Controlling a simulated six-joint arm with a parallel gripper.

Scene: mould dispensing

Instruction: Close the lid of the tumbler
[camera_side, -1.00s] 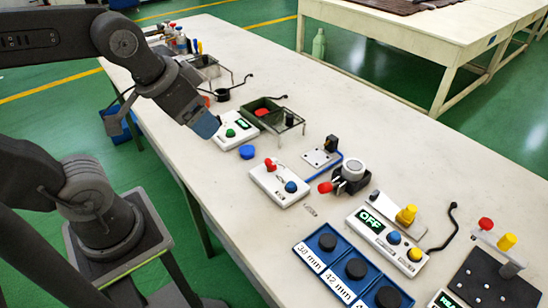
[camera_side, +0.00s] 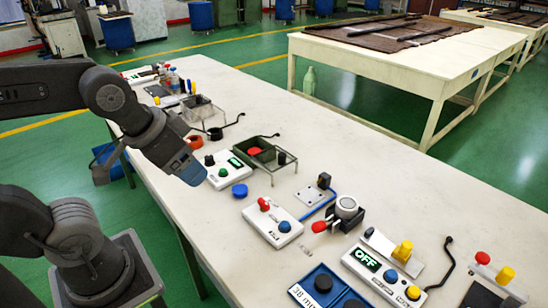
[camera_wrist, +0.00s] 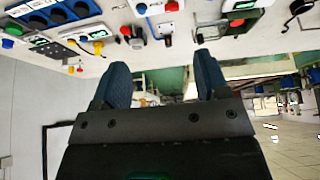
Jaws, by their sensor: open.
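My gripper (camera_side: 188,173) points down over the near-left edge of the table in the side view, just left of a blue round cap (camera_side: 240,190). In the wrist view my gripper (camera_wrist: 162,60) has its two blue fingers spread, with nothing held between them. No tumbler with a lid can be clearly made out. A white-topped round piece (camera_side: 346,205) sits in a black holder with a red knob on the table's middle. A small dark cup (camera_side: 215,134) stands farther back. I cannot tell whether either is the tumbler.
Bare tabletop lies to the right.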

